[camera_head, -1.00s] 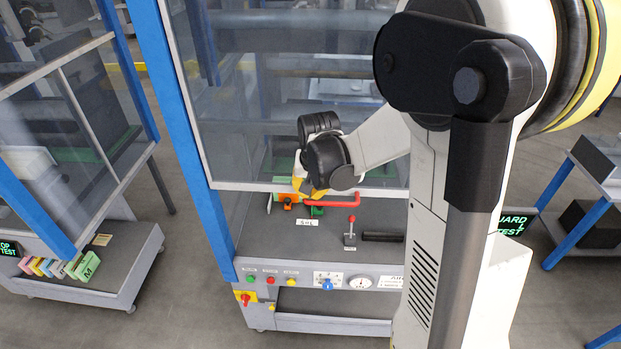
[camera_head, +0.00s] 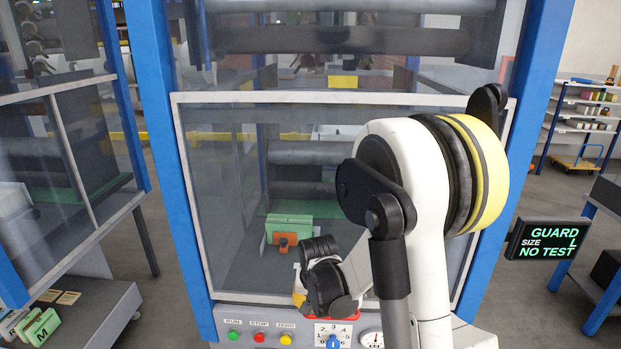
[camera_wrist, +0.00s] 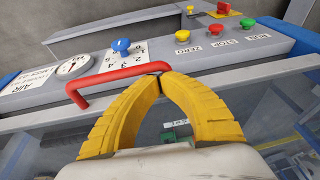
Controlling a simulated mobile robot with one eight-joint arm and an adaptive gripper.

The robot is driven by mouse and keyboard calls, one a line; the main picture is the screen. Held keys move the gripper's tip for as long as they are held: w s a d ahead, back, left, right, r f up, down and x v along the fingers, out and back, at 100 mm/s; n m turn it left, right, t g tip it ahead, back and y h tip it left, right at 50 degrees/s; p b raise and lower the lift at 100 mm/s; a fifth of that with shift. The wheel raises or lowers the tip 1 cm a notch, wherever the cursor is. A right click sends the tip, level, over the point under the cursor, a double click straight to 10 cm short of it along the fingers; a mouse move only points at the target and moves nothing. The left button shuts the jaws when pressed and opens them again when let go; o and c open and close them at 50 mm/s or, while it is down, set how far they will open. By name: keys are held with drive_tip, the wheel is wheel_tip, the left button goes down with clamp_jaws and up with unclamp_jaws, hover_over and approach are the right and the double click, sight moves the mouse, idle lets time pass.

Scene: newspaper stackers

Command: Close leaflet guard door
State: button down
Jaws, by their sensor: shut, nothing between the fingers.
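The leaflet guard door (camera_head: 330,98) is a clear pane in a grey frame between blue posts. It is lowered across the front of the machine. Its lower rail is close to the control panel, and I cannot tell whether they touch. The red handle (camera_head: 345,318) sits at its lower edge, partly hidden by my arm; it also shows in the wrist view (camera_wrist: 115,77). My gripper (camera_wrist: 162,76) is shut and empty, its yellow fingertips together at the red handle's right end, touching or nearly touching it. The head view mostly hides the fingers.
The control panel (camera_head: 222,322) has several coloured buttons, a blue knob (camera_wrist: 121,45) and a gauge (camera_wrist: 73,66). Behind the pane is a green and orange block (camera_head: 288,230). A display (camera_head: 545,240) at right reads GUARD, SIZE L, NO TEST. A neighbouring machine stands at left.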

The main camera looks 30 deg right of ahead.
wheel_tip(320, 180, down, 4)
drive_tip(key=shift+f+b, duration=0.1)
drive_tip(key=shift+b, duration=1)
drive_tip(key=p+v, duration=0.2)
drive_tip(key=v, duration=0.2)
drive_tip(key=p+v, duration=0.2)
drive_tip(key=v, duration=0.2)
drive_tip(key=d+p+v, duration=0.1)
drive_tip(key=p+v, duration=0.1)
drive_tip(key=v, duration=0.2)
drive_tip(key=shift+w+r+p, duration=0.2)
drive_tip(key=shift+r+p, duration=0.1)
drive_tip(key=shift+r, duration=0.2)
drive_tip(key=s+a+r+n+t+y, duration=0.1)
drive_tip(key=s+a+r+n+t, duration=0.3)
drive_tip(key=s+a+r, duration=0.9)
drive_tip(key=s+r+n, duration=0.1)
drive_tip(key=s+n, duration=0.1)
drive_tip(key=shift+s+n, duration=0.2)
drive_tip(key=shift+n, duration=0.1)
